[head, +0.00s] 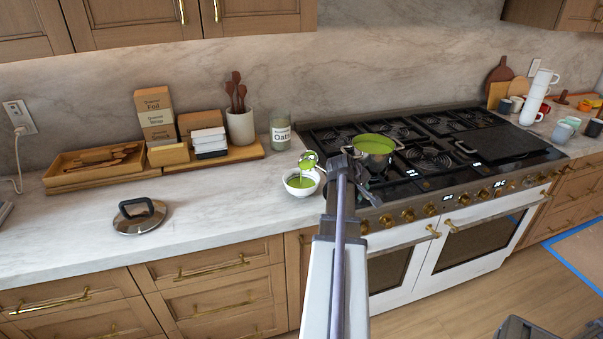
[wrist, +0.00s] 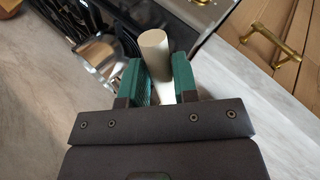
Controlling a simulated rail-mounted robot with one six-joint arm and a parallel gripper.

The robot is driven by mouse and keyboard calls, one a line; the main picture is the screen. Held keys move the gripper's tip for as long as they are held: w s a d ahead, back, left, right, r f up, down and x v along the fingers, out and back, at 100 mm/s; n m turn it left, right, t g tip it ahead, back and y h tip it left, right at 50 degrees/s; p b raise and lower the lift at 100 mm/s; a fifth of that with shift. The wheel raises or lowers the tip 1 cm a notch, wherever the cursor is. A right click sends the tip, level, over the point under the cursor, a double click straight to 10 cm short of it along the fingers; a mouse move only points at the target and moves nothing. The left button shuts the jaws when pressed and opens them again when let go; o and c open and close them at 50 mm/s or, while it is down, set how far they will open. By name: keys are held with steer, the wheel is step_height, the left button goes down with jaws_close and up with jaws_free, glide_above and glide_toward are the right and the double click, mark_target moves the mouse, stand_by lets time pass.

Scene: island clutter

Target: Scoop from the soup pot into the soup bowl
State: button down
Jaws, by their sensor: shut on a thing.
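The soup pot (head: 374,146) is on the front left burner and holds green soup. The white soup bowl (head: 297,190) stands on the counter left of the stove, with green soup inside. My gripper (head: 356,163) is shut on a ladle. In the wrist view, my green fingers (wrist: 161,82) hold its cream handle (wrist: 154,48). The ladle's head (head: 308,159) is tilted above the bowl, with green soup in it and a thin green stream below it. My arm hides part of the stove front and the ladle's handle in the head view.
A pot lid (head: 138,216) lies on the counter at left. Behind the bowl stand an oats jar (head: 280,134), a utensil crock (head: 240,126) and a wooden tray with boxes. Mugs (head: 561,133) stand right of the stove. The counter between lid and bowl is clear.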

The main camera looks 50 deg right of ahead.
stand_by(0.4)
steer(key=shift+h, duration=0.4)
steer(key=shift+a+b, duration=0.1)
steer(key=shift+b, duration=0.2)
